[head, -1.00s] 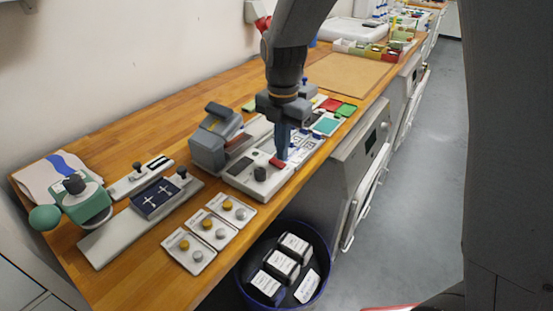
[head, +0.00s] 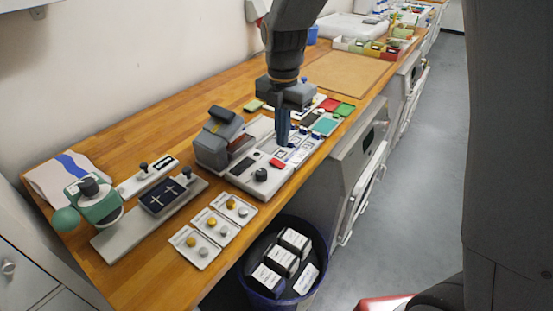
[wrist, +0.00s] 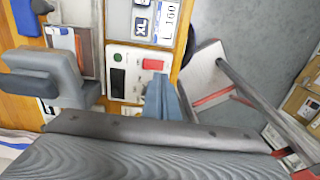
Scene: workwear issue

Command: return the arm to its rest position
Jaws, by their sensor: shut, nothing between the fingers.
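My gripper (head: 283,133) hangs from my arm over the wooden worktop, its blue-grey fingers pointing down and closed together with nothing held. In the head view the fingertips are just behind the red button (head: 276,163) of the grey-white machine (head: 253,178), above or near the white cards beside it. I cannot tell whether they touch anything. In the wrist view the fingers (wrist: 160,97) show beside the machine's red button (wrist: 153,64), and a card with large lettering (wrist: 155,22) lies past it.
A green-handled press (head: 95,203) and a slide base (head: 150,215) stand at the left. Small button trays (head: 195,247) line the front edge. A dark blue bin (head: 262,299) with white-labelled boxes stands below. Bare worktop (head: 150,125) lies along the wall; a brown mat (head: 348,75) lies farther back.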

